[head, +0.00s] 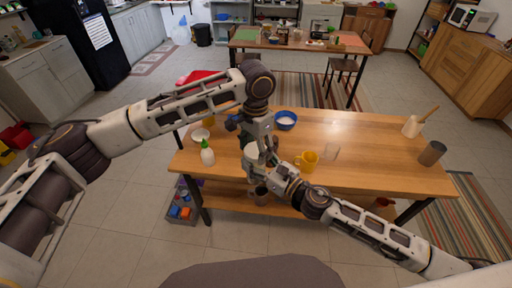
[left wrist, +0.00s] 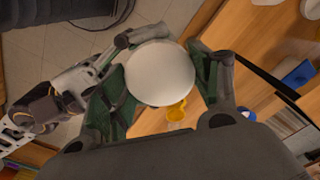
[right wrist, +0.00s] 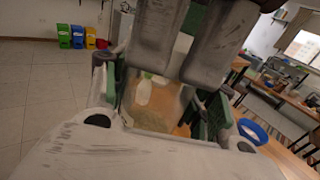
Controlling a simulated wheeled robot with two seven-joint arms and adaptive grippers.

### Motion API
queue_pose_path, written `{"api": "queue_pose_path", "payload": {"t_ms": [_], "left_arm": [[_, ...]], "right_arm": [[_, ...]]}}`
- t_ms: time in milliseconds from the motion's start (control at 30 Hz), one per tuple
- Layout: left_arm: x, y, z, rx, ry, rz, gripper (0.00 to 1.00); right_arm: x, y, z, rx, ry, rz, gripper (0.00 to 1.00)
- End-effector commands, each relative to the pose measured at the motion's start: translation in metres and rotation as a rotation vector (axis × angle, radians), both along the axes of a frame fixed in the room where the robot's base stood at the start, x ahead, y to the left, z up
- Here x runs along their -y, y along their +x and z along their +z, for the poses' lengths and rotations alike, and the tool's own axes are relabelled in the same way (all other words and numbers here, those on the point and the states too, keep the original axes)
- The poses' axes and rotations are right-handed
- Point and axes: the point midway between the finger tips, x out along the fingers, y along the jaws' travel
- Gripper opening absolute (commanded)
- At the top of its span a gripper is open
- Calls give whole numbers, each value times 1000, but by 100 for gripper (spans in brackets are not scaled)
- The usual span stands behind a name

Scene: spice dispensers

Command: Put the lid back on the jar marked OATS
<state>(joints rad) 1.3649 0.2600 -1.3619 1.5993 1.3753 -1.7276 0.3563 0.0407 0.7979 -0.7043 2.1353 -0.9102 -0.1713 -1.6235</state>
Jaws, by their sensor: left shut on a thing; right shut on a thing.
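A round white lid (left wrist: 160,73) sits between the green fingers of my left gripper (left wrist: 158,85), which is shut on it. In the head view the lid (head: 251,150) shows pale below my left gripper (head: 258,148), near the table's front edge. My right gripper (head: 262,172) is just below it. In the right wrist view my right gripper (right wrist: 160,110) is shut around a clear jar (right wrist: 152,118), with my left gripper close above. The jar is mostly hidden in the head view and no OATS marking is readable. I cannot tell whether the lid touches the jar.
The table's right part has free room.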

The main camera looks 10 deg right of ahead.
Motion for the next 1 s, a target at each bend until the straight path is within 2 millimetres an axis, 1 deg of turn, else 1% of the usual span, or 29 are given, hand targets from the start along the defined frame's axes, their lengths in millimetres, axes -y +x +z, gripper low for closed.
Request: {"api": "queue_pose_path", "payload": {"t_ms": [400,433,567,600,700,767,800,1000], "left_arm": [[-1,0,-2,-1,3,-331,35],[-1,0,-2,-1,3,-351,35],[-2,1,-1,-1,5,-342,34],[-2,1,-2,-1,5,-342,66],[-2,1,-1,-1,3,-341,78],[-1,1,-1,0,3,-341,86],[-1,0,-1,0,3,-341,88],[-1,0,-1,1,1,-341,88]], "right_arm": [[0,0,2,3,1,0,0],[0,0,2,3,1,0,0],[0,1,2,4,0,-1,0],[0,1,2,4,0,-1,0],[0,1,2,4,0,-1,0],[0,1,2,4,0,-1,0],[0,1,2,3,1,-1,0],[0,0,1,2,1,0,0]]}}
